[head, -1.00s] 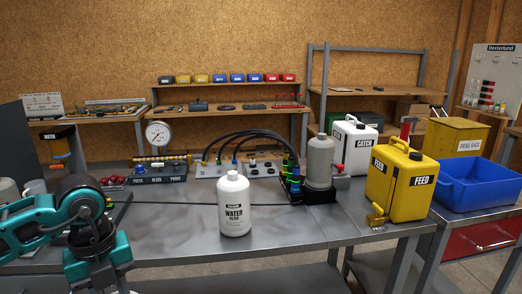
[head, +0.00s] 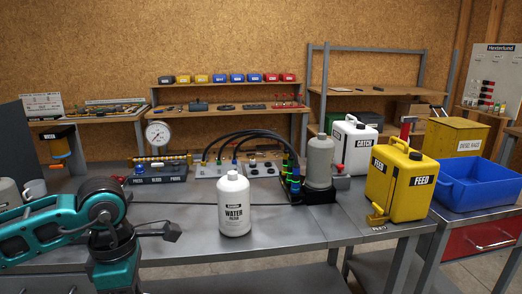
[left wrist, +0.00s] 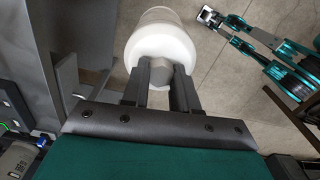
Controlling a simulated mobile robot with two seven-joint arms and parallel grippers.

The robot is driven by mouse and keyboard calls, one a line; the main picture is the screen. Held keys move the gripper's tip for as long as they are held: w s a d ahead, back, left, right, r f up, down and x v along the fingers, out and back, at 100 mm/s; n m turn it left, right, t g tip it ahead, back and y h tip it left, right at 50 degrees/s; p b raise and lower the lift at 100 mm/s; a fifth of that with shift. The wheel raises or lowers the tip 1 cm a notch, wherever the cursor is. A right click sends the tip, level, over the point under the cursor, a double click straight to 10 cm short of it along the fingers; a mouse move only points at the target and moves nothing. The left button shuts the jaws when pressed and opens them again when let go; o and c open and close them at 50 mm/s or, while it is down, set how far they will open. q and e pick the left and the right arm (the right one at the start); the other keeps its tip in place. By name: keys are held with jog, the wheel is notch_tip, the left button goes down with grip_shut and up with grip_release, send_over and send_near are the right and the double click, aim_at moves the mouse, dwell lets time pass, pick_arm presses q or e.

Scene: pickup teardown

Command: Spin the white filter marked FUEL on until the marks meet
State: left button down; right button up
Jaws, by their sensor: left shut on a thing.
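My left gripper (left wrist: 160,88) is shut on the grey nub at the end of a white rounded body (left wrist: 162,38) in the left wrist view. The white body looks like a filter, but no lettering or mark shows on it. In the head view my left arm fills the lower left; I cannot make out its jaws or the held piece there. A teal arm with a small gripper-like end (left wrist: 210,16), apparently my right one, shows in the left wrist view, too small to read its jaws.
The yellow FEED can (head: 402,180), white CATCH can (head: 354,142) and blue bin (head: 484,182) stand right. Bare bench (head: 300,226) lies right of the bottle.

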pick_arm(q)
jog(key=m, duration=0.3)
jog(key=d+m, duration=0.1)
jog(key=m, duration=0.7)
jog(key=shift+s+d, duration=0.1)
jog(key=shift+d, duration=0.25)
jog(key=m, duration=0.5)
jog(key=shift+d+m, duration=0.35)
jog(key=shift+m, duration=0.05)
jog(key=m, duration=0.4)
jog(key=shift+s+d, duration=0.1)
jog(key=shift+d, duration=0.15)
jog(key=shift+d, duration=0.15)
